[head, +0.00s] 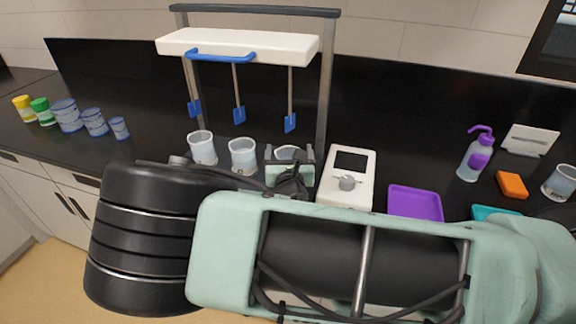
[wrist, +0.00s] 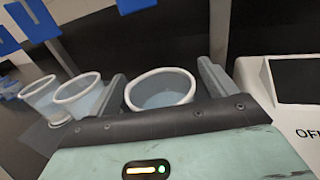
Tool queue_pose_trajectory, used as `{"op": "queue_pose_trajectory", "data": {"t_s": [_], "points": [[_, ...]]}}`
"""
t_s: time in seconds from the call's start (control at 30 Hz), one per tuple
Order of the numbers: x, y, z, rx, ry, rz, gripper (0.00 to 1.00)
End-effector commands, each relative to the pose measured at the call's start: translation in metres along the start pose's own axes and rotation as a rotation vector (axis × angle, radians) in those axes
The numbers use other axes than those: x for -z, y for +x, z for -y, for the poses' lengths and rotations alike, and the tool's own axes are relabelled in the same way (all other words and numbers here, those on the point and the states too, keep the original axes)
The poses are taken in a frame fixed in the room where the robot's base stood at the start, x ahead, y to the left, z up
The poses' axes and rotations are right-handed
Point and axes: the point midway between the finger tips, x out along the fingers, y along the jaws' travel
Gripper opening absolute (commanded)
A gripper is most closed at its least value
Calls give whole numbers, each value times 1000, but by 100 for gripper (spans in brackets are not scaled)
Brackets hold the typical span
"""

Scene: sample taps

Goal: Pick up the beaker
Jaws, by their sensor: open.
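Three clear beakers with pale contents stand in a row under the paddle stirrer (head: 237,45). The right beaker (wrist: 160,91) is between the two open fingers of my gripper (wrist: 165,85), with a gap on each side in the wrist view. In the head view my gripper (head: 290,158) hides most of this beaker (head: 288,151). The middle beaker (head: 243,157) and the left beaker (head: 202,149) stand to its left. They also show in the wrist view as the middle beaker (wrist: 80,95) and the left beaker (wrist: 38,92). The lower part of the right beaker is hidden.
Blue stirring paddles (head: 290,122) hang above the beakers. A purple tray (head: 414,203), a wash bottle (head: 476,157) and an orange block (head: 512,185) are further right. Several containers (head: 67,115) stand far left.

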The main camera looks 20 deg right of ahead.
Motion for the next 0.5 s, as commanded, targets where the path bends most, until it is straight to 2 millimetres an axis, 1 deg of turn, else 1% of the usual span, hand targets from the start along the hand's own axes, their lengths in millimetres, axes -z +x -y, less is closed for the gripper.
{"op": "queue_pose_trajectory", "data": {"t_s": [0.03,0.1,0.33,0.37,0.4,0.47,0.5], "points": [[-1,5,0,0,-1,0,84],[0,9,0,0,-1,-1,84],[1,10,0,0,0,-2,84],[1,10,0,0,0,-2,79],[1,10,0,0,-1,-2,68],[1,10,0,0,0,-2,51],[1,10,0,0,-1,-1,40]]}}
